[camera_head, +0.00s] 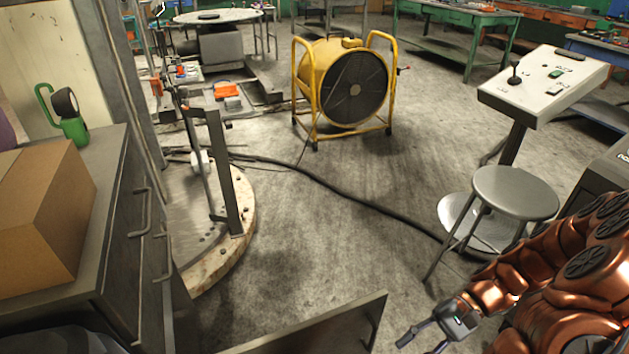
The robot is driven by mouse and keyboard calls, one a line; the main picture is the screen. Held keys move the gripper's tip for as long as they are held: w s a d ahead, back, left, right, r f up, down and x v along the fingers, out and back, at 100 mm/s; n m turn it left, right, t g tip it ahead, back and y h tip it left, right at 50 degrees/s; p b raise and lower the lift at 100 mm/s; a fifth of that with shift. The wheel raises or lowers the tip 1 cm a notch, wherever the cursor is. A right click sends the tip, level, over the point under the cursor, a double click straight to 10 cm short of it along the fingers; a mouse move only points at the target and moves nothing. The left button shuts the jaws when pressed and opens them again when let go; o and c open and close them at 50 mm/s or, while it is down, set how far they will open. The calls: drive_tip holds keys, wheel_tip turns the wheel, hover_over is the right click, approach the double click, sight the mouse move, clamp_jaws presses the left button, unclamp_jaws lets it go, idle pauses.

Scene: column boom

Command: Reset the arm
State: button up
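My copper-coloured arm is folded at the bottom right of the head view. My gripper (420,346) is at its end, low in the picture, pointing down and to the left. Its two dark fingers show apart, with nothing seen between them. The lower finger is partly cut off by the picture's bottom edge. The gripper appears to be over the floor, clear of other objects.
A grey stool (514,192) and a control console (545,85) stand close behind my arm. An open drawer front (320,330) is left of my gripper. A cardboard box (45,215) sits on a cabinet. A yellow fan (345,85) stands beyond clear floor crossed by a cable.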

drive_tip(key=s+a+r+n+t+h, duration=0.25)
drive_tip(key=s+r+n+h, duration=0.55)
drive_tip(key=s+r+h, duration=0.45)
wheel_tip(320, 180, up, 18)
drive_tip(key=w+t+p, duration=0.1)
drive_tip(key=p, duration=1.5)
drive_tip(key=shift+d+r+y, duration=0.2)
drive_tip(key=shift+d+y, duration=0.15)
drive_tip(key=shift+d, duration=0.1)
drive_tip(key=shift+w+a+t, duration=0.1)
drive_tip(key=shift+a+t, duration=0.05)
drive_tip(key=shift+t, duration=0.1)
